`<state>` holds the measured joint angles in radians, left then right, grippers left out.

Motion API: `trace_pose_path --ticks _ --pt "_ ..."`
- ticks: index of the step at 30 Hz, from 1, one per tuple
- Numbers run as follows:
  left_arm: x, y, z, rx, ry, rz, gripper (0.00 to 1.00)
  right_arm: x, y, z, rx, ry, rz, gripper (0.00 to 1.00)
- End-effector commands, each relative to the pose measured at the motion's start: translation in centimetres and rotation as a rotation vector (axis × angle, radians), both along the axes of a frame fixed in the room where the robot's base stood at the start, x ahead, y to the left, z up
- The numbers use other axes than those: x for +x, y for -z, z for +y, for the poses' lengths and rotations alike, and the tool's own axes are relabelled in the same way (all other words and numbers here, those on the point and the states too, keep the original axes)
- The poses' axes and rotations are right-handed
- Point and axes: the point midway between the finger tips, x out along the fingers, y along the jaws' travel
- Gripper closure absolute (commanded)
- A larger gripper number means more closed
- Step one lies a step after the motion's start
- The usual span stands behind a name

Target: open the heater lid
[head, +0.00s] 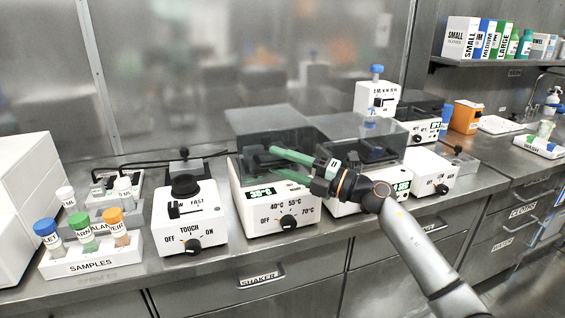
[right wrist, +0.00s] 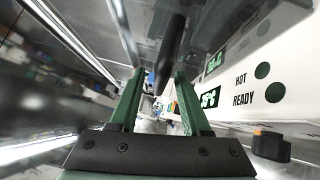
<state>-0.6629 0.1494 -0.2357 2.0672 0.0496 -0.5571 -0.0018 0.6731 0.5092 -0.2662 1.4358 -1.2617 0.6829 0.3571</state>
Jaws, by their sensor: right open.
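The heater (head: 262,208) is a white box with a green lit display, a black dial (head: 288,222) and the marks 40, 55 and 70 °C. Its dark see-through lid (head: 262,122) looks closed on top. My right gripper (head: 272,163) reaches in from the right, its green fingers in front of the lid. In the right wrist view, my right gripper (right wrist: 160,74) is open, and a dark rounded bar (right wrist: 171,50), perhaps the lid handle, shows between the fingers. I cannot tell whether they touch it. The heater's "HOT READY" panel may be the one at right there. My left gripper is out of view.
A second white device (head: 340,206) with a clear cover stands right of the heater, partly behind my arm. The samples rack (head: 88,264) is at far left. A narrow strip of bench front is free.

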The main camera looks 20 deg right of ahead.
Motion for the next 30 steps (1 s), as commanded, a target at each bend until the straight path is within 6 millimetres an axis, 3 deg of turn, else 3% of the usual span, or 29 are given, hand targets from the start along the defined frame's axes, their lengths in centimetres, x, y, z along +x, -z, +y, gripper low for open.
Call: trace_pose_path --ticks 3,16,30 --pt "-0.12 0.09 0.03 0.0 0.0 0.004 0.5 -0.01 0.0 -0.01 0.0 0.0 0.0 0.53" --pt "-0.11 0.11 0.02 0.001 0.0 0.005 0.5 -0.02 0.02 -0.04 0.0 0.0 0.0 1.0" --pt "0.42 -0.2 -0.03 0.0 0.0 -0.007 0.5 -0.03 0.03 -0.05 0.0 0.0 0.0 1.0"
